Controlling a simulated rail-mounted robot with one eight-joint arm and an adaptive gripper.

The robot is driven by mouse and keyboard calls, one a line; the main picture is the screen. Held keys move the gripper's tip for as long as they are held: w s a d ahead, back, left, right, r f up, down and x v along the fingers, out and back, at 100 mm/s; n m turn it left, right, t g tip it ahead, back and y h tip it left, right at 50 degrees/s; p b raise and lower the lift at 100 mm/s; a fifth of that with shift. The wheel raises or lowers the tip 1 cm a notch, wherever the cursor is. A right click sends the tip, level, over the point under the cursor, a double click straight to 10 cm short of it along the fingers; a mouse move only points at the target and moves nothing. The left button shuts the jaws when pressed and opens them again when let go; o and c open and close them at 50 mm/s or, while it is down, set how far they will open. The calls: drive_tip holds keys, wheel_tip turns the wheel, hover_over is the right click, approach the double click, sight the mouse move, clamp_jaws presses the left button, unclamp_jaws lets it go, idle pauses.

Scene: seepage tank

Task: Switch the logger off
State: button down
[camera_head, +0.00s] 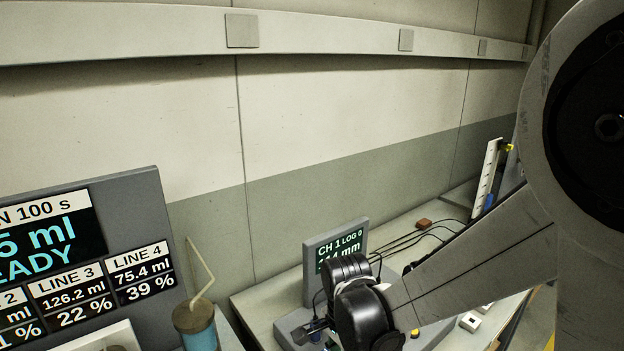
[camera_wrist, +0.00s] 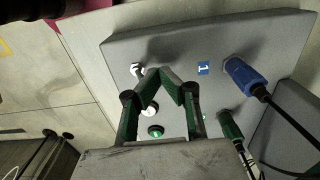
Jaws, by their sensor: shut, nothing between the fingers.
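The logger is a grey unit on the bench. In the head view its upright display (camera_head: 337,247) reads "CH 1 LOG 0" above a partly hidden "mm" value. In the wrist view its grey panel (camera_wrist: 240,48) carries a small metallic switch-like part (camera_wrist: 137,70), a blue label "1" (camera_wrist: 204,68), a round white control (camera_wrist: 150,111) and a green button (camera_wrist: 155,131). My gripper (camera_wrist: 161,77) is shut and empty over the panel, its tips right of the metallic part. I cannot tell whether they touch the panel. My wrist hides the lower panel edge.
A blue plug (camera_wrist: 246,78) and a green plug (camera_wrist: 230,127) with cables stand right of my fingers in the wrist view. In the head view, a large readout board (camera_head: 120,215) and a blue-filled cylinder (camera_head: 197,325) stand left. A brown block (camera_head: 424,223) lies behind.

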drive_tip(key=shift+s+d, duration=0.65)
drive_tip(key=shift+s, duration=0.2)
drive_tip(key=shift+r, duration=0.1)
wheel_tip(320, 180, up, 7)
drive_tip(key=p, duration=0.4)
drive_tip(key=shift+w+a, duration=0.2)
drive_tip(key=shift+w, duration=0.1)
idle(0.4)
drive_tip(key=s+d+r+n+t+b, duration=0.7)
drive_tip(key=s+d+n, duration=0.3)
drive_tip(key=d, duration=0.3)
drive_tip(key=shift+r+n+b, duration=0.3)
drive_tip(key=shift+r+b, duration=0.05)
drive_tip(key=shift+r, duration=0.15)
